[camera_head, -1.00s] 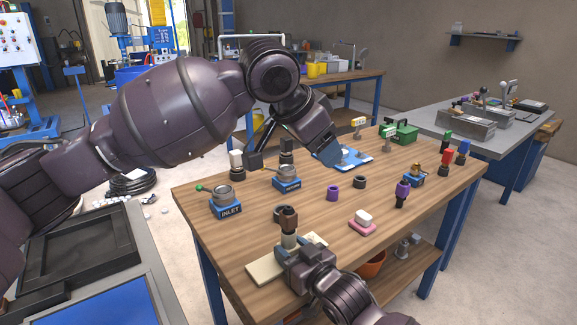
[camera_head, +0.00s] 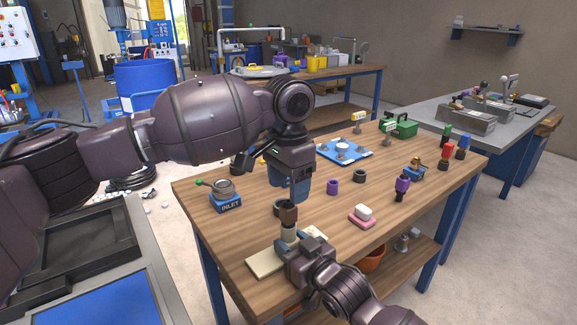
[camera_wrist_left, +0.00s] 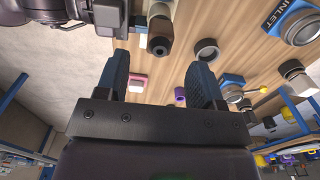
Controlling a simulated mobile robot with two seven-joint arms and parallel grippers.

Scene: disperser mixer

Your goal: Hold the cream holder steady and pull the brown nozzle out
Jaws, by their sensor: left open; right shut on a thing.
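The brown nozzle (camera_head: 288,212) sits upright in the top of the cream holder (camera_head: 289,236), which stands at the cream plate near the table's front edge. My right gripper (camera_head: 293,247) is shut on the holder from the front right. My left gripper (camera_head: 299,192) is open, pointing down just behind and above the nozzle, and partly overlaps it in the head view. In the left wrist view, the nozzle (camera_wrist_left: 159,40) with its dark opening lies just past the gap between my open left fingers (camera_wrist_left: 158,65). Nothing is between the fingers.
The cream plate (camera_head: 263,262) lies under the holder. A blue INLET block (camera_head: 226,203) stands left, a dark ring (camera_head: 280,207) close by. A purple ring (camera_head: 333,187), pink-based white block (camera_head: 362,215) and purple-topped part (camera_head: 402,187) stand right.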

